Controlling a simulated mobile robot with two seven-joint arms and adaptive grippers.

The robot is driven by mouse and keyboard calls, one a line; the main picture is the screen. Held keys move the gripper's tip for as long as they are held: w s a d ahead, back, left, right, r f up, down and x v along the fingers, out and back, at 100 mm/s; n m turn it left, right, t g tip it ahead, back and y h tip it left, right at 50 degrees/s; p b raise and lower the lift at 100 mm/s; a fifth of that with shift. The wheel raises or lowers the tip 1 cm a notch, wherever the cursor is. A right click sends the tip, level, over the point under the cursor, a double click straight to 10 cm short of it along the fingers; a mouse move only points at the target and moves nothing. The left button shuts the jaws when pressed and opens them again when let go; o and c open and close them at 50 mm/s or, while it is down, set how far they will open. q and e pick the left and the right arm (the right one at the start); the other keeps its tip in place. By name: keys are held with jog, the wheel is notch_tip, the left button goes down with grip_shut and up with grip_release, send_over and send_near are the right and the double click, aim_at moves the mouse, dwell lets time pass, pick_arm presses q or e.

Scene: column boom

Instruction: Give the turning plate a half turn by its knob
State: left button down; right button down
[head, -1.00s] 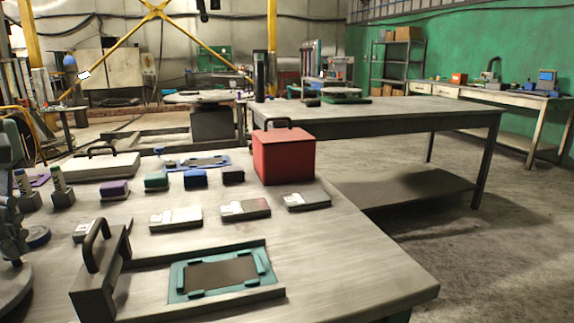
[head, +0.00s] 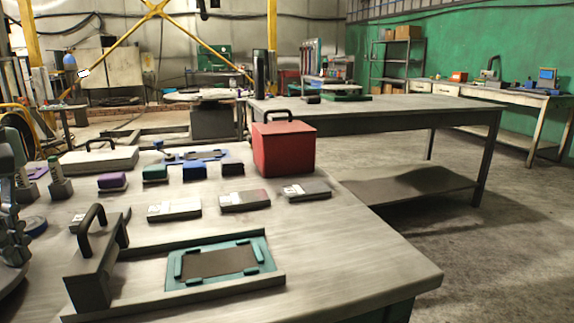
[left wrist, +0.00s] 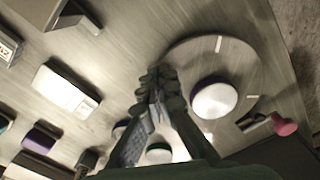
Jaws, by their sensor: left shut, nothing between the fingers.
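The turning plate (left wrist: 252,62) is a round pale disc in the left wrist view. A white-topped purple round piece (left wrist: 213,100) and a white-and-green one (left wrist: 158,152) are at it. A pink knob (left wrist: 285,125) stands out by the plate's edge on the right. My left gripper (left wrist: 155,85) is shut and empty, its fingertips by the plate's left edge, apart from the knob. In the head view my left gripper (head: 14,250) is cut by the left edge, over a sliver of the plate (head: 10,286). My right gripper is out of view.
On the bench stand a handled grey block (head: 92,265), a teal-framed tray (head: 222,262), a red box (head: 284,150), several small coloured blocks and labelled flat boxes (head: 174,209). The bench's front right is bare. Another table (head: 380,118) stands behind.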

pick_arm(q)
jog(key=shift+w+a, duration=0.1)
jog(key=shift+w+a, duration=0.25)
jog(key=shift+p, duration=0.3)
jog(key=shift+w+a, duration=0.35)
jog(key=shift+a, duration=0.05)
dwell(0.4)
jog(key=shift+w+a+p, duration=0.15)
jog(key=shift+a+p, duration=0.1)
jog(key=shift+p, duration=0.1)
jog(key=shift+w+a, duration=0.1)
jog(key=shift+a, duration=0.15)
